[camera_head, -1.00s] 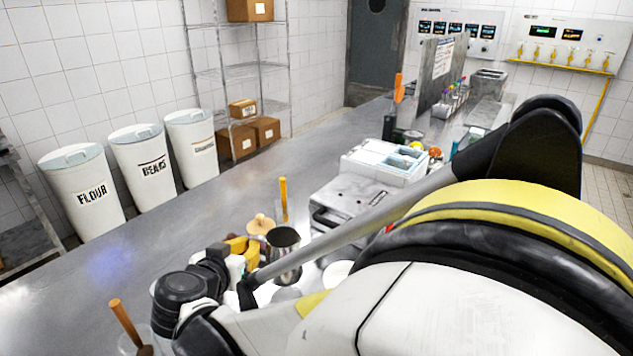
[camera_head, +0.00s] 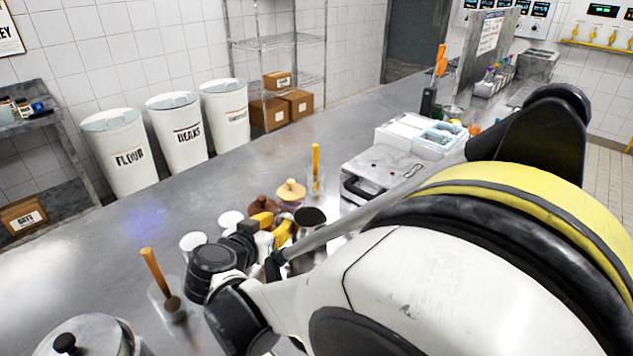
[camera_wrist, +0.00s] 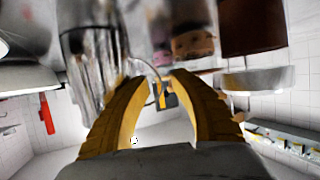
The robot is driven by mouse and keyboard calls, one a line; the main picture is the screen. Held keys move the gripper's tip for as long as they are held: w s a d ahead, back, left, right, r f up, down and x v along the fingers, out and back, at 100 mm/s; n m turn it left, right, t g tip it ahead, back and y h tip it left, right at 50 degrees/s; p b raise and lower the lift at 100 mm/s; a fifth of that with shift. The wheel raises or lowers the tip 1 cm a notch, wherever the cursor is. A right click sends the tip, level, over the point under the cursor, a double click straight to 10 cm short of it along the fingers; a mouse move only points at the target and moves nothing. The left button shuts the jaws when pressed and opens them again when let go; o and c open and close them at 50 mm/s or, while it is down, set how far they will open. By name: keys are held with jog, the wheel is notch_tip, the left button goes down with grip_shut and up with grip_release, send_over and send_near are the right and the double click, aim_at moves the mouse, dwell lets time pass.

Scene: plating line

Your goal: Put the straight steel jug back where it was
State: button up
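The straight steel jug (camera_head: 309,218) stands among small containers on the steel counter, its dark open top showing in the head view. My forearm link crosses in front of its lower part. My gripper (camera_head: 272,228) is just left of the jug, its yellow fingers apart. In the wrist view my gripper (camera_wrist: 155,78) has a clear gap between its curved fingers. A blurred shiny steel body (camera_wrist: 92,60), likely the jug, is at the left finger. A thin curved strip, perhaps a handle, shows near the fingertips; contact cannot be told.
Close by are a wooden-lidded jar (camera_head: 292,191), a brown-lidded jar (camera_head: 262,205), white cups (camera_head: 192,242) and holders with an orange-handled utensil (camera_head: 315,165) and another (camera_head: 153,270). A grey machine (camera_head: 378,170) stands behind right.

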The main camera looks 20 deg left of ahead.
jog(key=shift+r, duration=0.2)
jog(key=p+v, duration=0.4)
jog(key=v, duration=0.8)
jog(key=shift+d, duration=0.15)
